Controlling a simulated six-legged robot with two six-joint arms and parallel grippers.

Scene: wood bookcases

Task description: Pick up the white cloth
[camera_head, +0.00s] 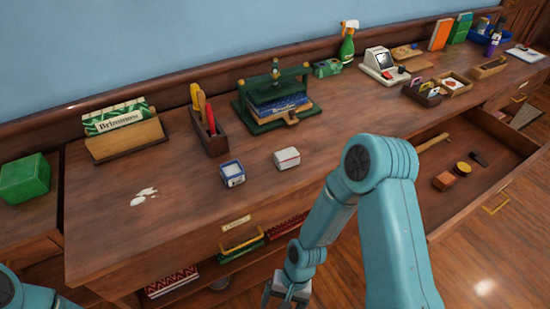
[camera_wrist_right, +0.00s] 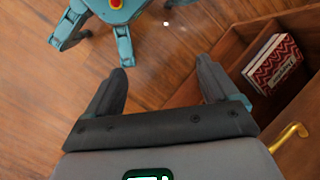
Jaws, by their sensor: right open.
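A small white block-like item (camera_head: 287,158), perhaps a folded cloth, lies on the wooden counter (camera_head: 190,215); I cannot tell whether it is cloth. Flat, irregular white patches (camera_head: 145,196) lie farther left on the counter. A small pale thing (camera_head: 220,283) shows in the low shelf and is too small to identify. My right gripper (camera_head: 287,295) hangs low in front of the counter, below its top and apart from these items. It is open and empty in the right wrist view (camera_wrist_right: 162,65). Only part of my left arm shows at the lower left corner; its gripper is out of view.
A blue-and-white tub (camera_head: 232,173) stands left of the white block. A green press (camera_head: 277,100) and tool box (camera_head: 208,132) stand behind. An open drawer (camera_head: 480,190) juts out at right. In the wrist view, a red patterned book (camera_wrist_right: 275,65) sits in a shelf.

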